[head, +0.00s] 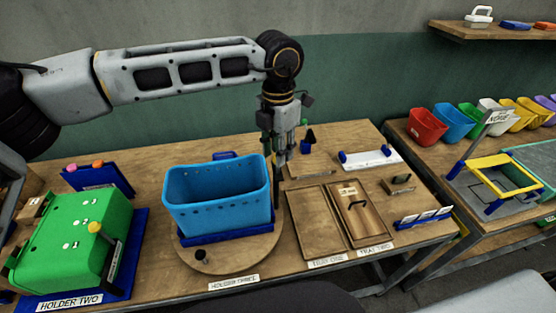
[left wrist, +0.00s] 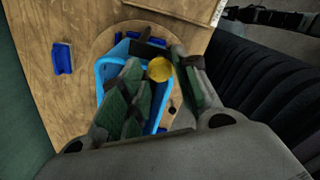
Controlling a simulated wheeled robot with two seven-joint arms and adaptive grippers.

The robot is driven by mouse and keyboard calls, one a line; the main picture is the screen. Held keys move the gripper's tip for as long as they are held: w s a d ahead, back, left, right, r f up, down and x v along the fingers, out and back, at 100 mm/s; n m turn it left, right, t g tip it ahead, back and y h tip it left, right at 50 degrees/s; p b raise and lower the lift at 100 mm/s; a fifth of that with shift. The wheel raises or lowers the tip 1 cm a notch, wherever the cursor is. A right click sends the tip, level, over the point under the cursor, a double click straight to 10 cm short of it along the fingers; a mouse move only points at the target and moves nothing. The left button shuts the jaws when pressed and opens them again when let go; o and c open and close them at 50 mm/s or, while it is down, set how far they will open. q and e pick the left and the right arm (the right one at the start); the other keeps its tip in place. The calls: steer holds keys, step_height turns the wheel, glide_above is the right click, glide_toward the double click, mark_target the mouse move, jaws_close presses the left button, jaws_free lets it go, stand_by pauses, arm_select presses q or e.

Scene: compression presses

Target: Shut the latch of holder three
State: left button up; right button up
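Holder three (head: 188,239) is a blue base on a round wooden turntable, carrying a blue bin (head: 215,203); the bin also shows in the left wrist view (left wrist: 103,75). A dark, roughly upright latch lever (head: 279,196) stands at the bin's right side. Its yellow knob (left wrist: 159,69) shows between my left fingers in the left wrist view and is mostly hidden in the head view. My left gripper (head: 279,158) points down beside the bin's far right corner, its fingers close on both sides of the knob. My right gripper is not in view.
Holder two (head: 140,247), with a green bin (head: 80,235) and its own yellow-knobbed lever (head: 95,227), stands left. Tray one (head: 305,222) and tray two (head: 382,212) lie right of the turntable. Several coloured bins stand on the right table.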

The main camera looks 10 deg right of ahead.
arm_select(q)
steer(key=shift+f+p, duration=0.5)
steer(key=shift+f, duration=1.9)
steer(key=shift+c, duration=0.4)
steer(key=c, duration=0.6)
